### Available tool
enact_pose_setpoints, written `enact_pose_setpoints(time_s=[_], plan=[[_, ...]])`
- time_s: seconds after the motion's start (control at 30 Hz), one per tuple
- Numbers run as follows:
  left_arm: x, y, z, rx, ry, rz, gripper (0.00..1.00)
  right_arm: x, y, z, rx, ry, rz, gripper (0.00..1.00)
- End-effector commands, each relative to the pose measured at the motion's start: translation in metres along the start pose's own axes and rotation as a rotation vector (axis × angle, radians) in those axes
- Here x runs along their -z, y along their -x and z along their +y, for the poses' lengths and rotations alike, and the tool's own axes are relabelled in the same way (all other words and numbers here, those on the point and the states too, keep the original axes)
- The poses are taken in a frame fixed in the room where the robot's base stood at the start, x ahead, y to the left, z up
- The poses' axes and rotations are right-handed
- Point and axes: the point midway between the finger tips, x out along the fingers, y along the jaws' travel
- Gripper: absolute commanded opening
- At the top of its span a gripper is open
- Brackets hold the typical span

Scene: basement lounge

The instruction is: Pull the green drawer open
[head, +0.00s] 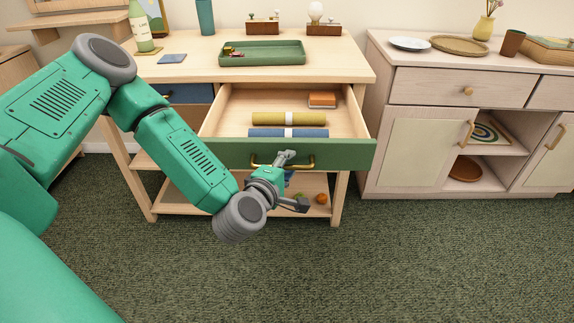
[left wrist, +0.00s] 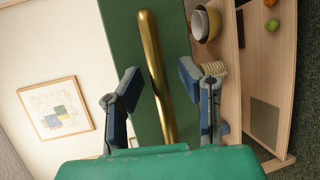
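The green-fronted drawer (head: 350,155) in the wooden desk stands pulled well out in the head view. Its brass bar handle (head: 308,162) also shows in the left wrist view (left wrist: 155,70). My left gripper (head: 292,181) is in front of the drawer at the handle. In the left wrist view its two fingers (left wrist: 160,80) are spread, one on each side of the handle, with visible gaps between the pads and the bar. Part of the handle is hidden behind the gripper in the head view. My right gripper is not in view.
A green tray (head: 285,58) and a bottle (head: 140,28) stand on the desk. A pale cabinet (head: 415,150) is at the right. The carpet in front is clear.

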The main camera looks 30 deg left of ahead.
Motion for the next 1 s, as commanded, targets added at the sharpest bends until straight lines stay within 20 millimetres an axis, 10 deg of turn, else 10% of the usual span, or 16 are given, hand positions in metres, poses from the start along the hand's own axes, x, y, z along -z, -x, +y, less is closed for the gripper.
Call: enact_pose_setpoints(time_s=[1.0], plan=[[-0.002, 0.074, -0.001, 0.001, -0.001, 0.000, 0.33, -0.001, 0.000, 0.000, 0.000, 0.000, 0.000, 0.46]])
